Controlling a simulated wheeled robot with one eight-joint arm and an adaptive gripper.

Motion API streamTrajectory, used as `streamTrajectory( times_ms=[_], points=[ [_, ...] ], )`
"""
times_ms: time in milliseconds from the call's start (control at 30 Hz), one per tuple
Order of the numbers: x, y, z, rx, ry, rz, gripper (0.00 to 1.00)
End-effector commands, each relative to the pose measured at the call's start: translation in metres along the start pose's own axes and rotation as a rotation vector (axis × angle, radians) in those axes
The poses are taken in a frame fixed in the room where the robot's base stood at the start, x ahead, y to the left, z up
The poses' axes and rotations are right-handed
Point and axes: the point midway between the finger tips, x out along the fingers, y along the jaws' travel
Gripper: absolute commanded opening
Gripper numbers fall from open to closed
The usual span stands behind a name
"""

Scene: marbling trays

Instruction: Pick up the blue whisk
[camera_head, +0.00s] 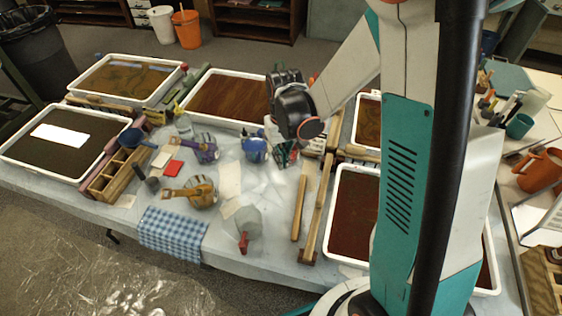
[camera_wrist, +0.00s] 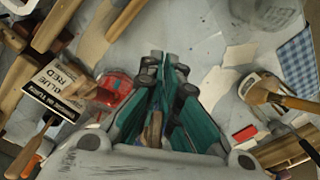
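I cannot make out a whisk for certain. A blue item (camera_head: 255,150) stands on the table just left of my gripper in the head view; its shape is unclear. A blue ladle-like tool (camera_head: 131,137) lies at the wooden rack farther left. My gripper (camera_head: 283,162) points down over the middle of the table, partly hidden behind its own wrist. In the wrist view my gripper (camera_wrist: 166,66) has its teal fingers drawn together at the tips, with nothing seen held. A strip of wood shows low between the fingers.
A "BLUE RED" card (camera_wrist: 58,90) and a clear jug with red (camera_wrist: 115,97) are beside the fingers. White-rimmed trays (camera_head: 108,58) surround the crowded table middle. Wooden sticks (camera_head: 299,208) lie in front.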

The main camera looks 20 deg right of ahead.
Motion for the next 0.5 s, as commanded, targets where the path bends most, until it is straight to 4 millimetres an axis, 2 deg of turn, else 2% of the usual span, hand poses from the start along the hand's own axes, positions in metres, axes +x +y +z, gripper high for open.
streamTrajectory(
  times_ms=[33,300,500],
  points=[
    [-0.015,-0.001,0.0,0.0,0.0,0.0,0.0],
    [-0.086,-0.003,0.001,0.0,0.0,0.0,0.0],
    [-0.129,-0.004,0.001,-0.001,0.0,0.0,0.0]
  ],
)
